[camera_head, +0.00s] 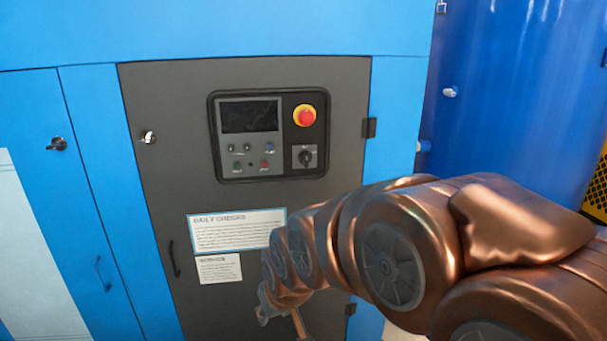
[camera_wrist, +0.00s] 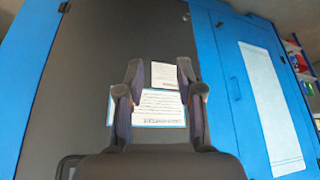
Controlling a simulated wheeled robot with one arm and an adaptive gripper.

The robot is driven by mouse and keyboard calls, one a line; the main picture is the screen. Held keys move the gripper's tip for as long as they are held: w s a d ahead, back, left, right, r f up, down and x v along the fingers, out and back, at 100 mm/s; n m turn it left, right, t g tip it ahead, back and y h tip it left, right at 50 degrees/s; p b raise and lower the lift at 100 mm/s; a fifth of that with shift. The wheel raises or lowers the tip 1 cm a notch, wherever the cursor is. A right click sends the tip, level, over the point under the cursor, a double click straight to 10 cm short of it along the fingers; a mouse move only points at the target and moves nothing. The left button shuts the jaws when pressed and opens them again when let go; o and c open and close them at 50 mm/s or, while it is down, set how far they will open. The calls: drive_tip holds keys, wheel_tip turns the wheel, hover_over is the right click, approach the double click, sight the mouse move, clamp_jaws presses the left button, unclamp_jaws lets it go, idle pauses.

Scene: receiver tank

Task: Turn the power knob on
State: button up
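The power knob (camera_head: 305,157) is a small black rotary knob on a grey square plate, at the lower right of the control panel (camera_head: 247,170) in the head view. Its pointer direction is too small to tell for sure. My gripper (camera_wrist: 161,92) is open and empty in the wrist view, its two fingers apart in front of the dark door. In the head view my arm reaches in from the right, below the knob, and its end is low against the door. The knob does not show in the wrist view; only a dark panel edge (camera_wrist: 68,166) shows there at the bottom left.
A red emergency stop button (camera_head: 306,115) sits above the knob. A dark screen (camera_head: 250,116) and small buttons are to its left. A Daily Checks sheet (camera_head: 237,230) and a smaller notice (camera_head: 219,268) are below the panel. A blue tank (camera_head: 510,90) stands to the right.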

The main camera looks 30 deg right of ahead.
drive_tip(key=w+d+t+b, duration=0.3)
drive_tip(key=w+d+t, duration=0.15)
drive_tip(key=w, duration=0.65)
drive_tip(key=m+t+h+b, duration=0.4)
drive_tip(key=t+h+b, duration=0.5)
drive_tip(key=t, duration=0.2)
approach(307, 162)
drive_tip(key=w, duration=0.2)
drive_tip(key=shift+s+d+r+x, duration=0.1)
drive_tip(key=shift+r+x, duration=0.05)
drive_tip(key=shift+x, duration=1.2)
drive_tip(key=shift+s+d+r+x, duration=0.1)
drive_tip(key=shift+x, duration=1.25)
drive_tip(key=shift+s+d+r+x, duration=0.1)
drive_tip(key=shift+r+x, duration=0.05)
drive_tip(key=shift+x, duration=1.15)
clamp_jaws()
